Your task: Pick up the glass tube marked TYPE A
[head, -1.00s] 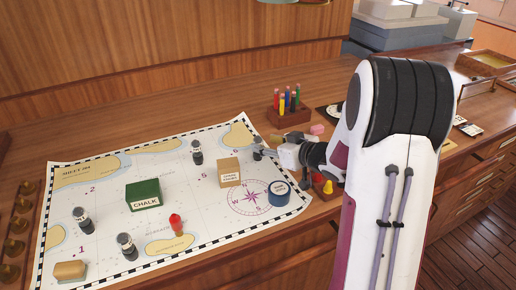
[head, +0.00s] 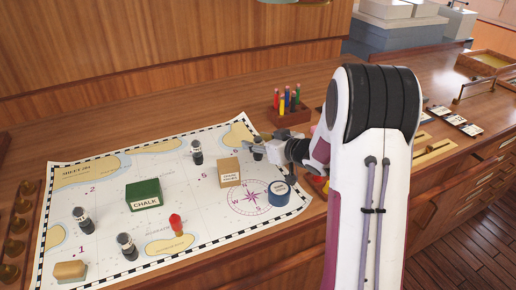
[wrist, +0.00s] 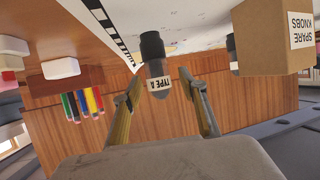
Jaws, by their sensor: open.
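The glass tube marked TYPE A (wrist: 159,84) has dark ends and a white label, which reads upside down in the wrist view. In the head view it seems to be the tube (head: 258,151) standing near the chart's right edge, partly covered by my gripper (head: 271,149). In the wrist view my gripper (wrist: 160,76) is open, with one finger on each side of the tube's labelled end. I cannot tell whether a finger touches it. Other similar tubes stand on the chart: one at the back (head: 197,153) and two at the front left (head: 81,219) (head: 127,247).
A SPARE KNOBS box (head: 229,172) stands close to the tube. A blue round tin (head: 279,194) is in front, and a pencil block (head: 290,116) behind. A green CHALK box (head: 143,194) and a red-topped piece (head: 176,224) lie farther left on the chart (head: 110,180).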

